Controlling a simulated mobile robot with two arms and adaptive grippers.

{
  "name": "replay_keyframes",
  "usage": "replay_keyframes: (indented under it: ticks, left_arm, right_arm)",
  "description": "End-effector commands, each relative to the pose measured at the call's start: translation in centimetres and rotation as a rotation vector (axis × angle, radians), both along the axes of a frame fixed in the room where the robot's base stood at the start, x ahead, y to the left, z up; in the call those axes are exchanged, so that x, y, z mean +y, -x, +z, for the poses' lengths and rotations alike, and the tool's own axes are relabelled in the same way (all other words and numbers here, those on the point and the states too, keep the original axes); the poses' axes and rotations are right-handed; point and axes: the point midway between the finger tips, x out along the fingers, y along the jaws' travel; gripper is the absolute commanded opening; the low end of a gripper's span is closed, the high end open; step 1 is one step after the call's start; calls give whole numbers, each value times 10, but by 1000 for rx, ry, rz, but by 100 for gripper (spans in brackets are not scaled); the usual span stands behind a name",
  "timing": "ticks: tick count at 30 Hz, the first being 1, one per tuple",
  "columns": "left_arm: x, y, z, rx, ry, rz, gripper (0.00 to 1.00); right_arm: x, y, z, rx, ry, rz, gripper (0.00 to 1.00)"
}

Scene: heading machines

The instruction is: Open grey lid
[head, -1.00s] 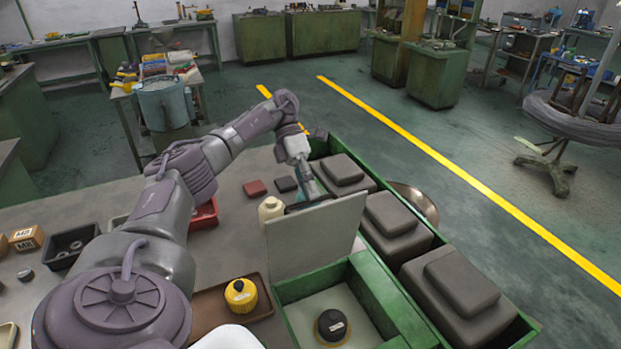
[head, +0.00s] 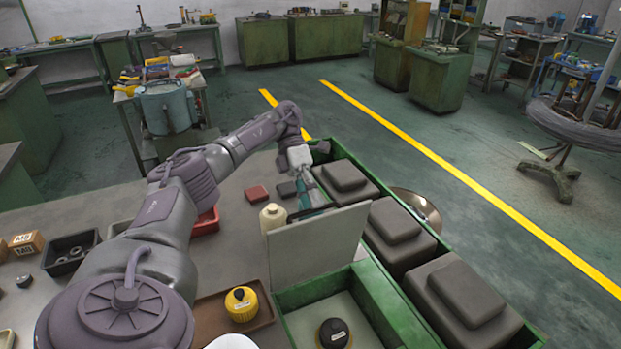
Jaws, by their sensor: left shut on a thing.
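The grey lid (head: 318,244) stands raised, nearly upright, at the far edge of a green box (head: 290,299). The box is open, and a black round knob-like thing with a white label (head: 333,334) sits inside it. My left gripper (head: 314,208) is at the top edge of the lid, shut on it; its fingertips are partly hidden behind the lid. My right gripper is not in view.
Dark grey stepped blocks (head: 402,229) fill a green tray right of the lid. A cream bottle (head: 272,217) stands close left of the lid. A yellow round container (head: 241,304) sits on a brown tray (head: 212,318). A black bin (head: 70,252) is at the left.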

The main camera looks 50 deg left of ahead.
Motion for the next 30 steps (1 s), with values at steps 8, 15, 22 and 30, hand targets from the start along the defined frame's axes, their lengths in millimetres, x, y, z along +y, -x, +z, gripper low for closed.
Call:
replay_keyframes:
  ticks: [8,15,22,30]
  left_arm:
    - [0,1,43,-3,-11,1,39]
    - [-2,1,83,-5,-7,0,39]
    - [-3,2,99,-4,-4,1,39]
    - [-3,2,101,-3,-3,2,39]
  right_arm:
    - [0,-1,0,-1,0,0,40]
    - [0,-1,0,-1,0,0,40]
    - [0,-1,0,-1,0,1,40]
    - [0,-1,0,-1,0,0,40]
